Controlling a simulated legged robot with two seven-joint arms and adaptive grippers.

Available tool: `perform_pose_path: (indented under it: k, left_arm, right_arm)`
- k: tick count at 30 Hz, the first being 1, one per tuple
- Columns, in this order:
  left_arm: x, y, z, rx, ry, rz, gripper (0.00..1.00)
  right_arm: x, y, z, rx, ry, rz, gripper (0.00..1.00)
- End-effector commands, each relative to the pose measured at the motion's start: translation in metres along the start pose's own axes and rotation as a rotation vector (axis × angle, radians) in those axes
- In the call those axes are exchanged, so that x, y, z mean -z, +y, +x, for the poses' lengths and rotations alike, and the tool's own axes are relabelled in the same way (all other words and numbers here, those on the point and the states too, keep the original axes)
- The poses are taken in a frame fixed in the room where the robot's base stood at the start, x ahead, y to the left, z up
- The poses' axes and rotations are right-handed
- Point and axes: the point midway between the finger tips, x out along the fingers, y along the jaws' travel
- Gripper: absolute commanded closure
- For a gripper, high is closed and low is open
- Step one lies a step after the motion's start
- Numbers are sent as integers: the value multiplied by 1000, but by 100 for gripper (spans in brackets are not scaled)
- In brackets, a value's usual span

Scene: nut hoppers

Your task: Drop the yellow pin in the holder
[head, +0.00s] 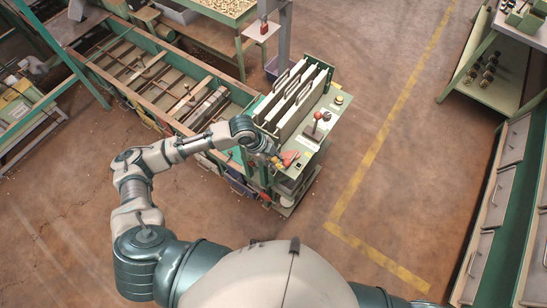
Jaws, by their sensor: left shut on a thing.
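My left gripper (279,161) is at the front corner of the green machine's top panel (313,143). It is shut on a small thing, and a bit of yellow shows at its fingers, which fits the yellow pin. The pin is very small here and mostly hidden by the gripper. A red-orange part (290,157) lies right beside the fingertips. A small dark square opening (299,166) is in the panel just right of the gripper; I cannot tell if it is the holder. My right gripper is out of view.
A red-knobbed lever (318,116) and a yellow-topped button (339,99) stand on the panel. Upright white plates with dark handles (291,98) rise behind the gripper. A long green hopper trough (160,80) lies left. Open floor with a yellow line (372,150) is right.

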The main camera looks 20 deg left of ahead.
Motion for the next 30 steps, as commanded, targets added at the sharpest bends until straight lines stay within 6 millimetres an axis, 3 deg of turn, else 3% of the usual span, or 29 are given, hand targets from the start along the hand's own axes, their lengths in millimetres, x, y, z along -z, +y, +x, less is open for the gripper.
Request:
perform_pose_path:
  k: [30]
  left_arm:
    - [-15, 8, 38, -1, 0, -1, 100]
  right_arm:
    - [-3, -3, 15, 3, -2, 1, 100]
